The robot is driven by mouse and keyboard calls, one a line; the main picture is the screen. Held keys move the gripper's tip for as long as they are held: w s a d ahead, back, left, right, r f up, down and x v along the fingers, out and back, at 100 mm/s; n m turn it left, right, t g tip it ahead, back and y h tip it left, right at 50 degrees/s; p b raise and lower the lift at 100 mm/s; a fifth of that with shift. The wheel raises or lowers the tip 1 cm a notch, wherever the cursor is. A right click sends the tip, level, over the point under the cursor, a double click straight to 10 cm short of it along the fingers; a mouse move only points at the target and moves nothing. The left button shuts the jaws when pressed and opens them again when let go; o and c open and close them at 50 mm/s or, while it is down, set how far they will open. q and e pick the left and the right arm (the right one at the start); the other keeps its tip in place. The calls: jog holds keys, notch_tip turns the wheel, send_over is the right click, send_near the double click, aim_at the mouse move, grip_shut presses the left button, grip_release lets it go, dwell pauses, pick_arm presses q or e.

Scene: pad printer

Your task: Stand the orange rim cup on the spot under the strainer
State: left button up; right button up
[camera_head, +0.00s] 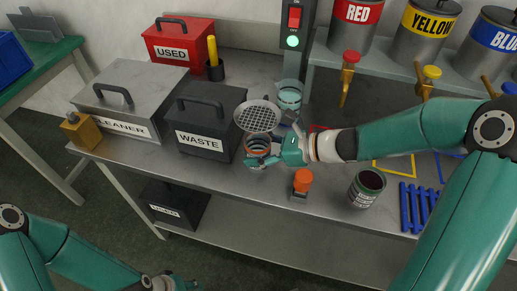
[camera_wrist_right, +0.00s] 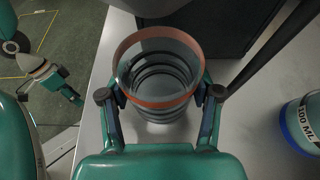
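The orange rim cup (camera_wrist_right: 155,105), a clear ringed cup, sits between the fingers of my right gripper (camera_wrist_right: 162,94) in the right wrist view. Both fingers appear to press its sides. In the head view the cup (camera_head: 257,144) shows just below the round mesh strainer (camera_head: 257,116), with my right gripper (camera_head: 262,160) around it. The spot under the strainer is hidden, and I cannot tell whether the cup touches the bench. My left gripper (camera_head: 174,284) is low at the bottom edge, partly cut off; its opening is unclear.
A WASTE box (camera_head: 200,144) stands left of the cup. A cup with a blue base (camera_wrist_right: 302,125) stands behind it. An orange-topped block (camera_head: 302,182) and an open can (camera_head: 367,188) stand at the bench's front right.

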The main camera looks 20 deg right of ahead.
jog(key=o, duration=0.4)
jog(key=shift+o, duration=0.2)
jog(key=shift+r, duration=0.1)
jog(key=shift+d+r, duration=0.1)
jog(key=shift+d, duration=0.05)
jog(key=p+v, duration=0.1)
jog(key=v, duration=0.6)
jog(key=shift+s+d, duration=0.1)
jog(key=shift+s, duration=0.05)
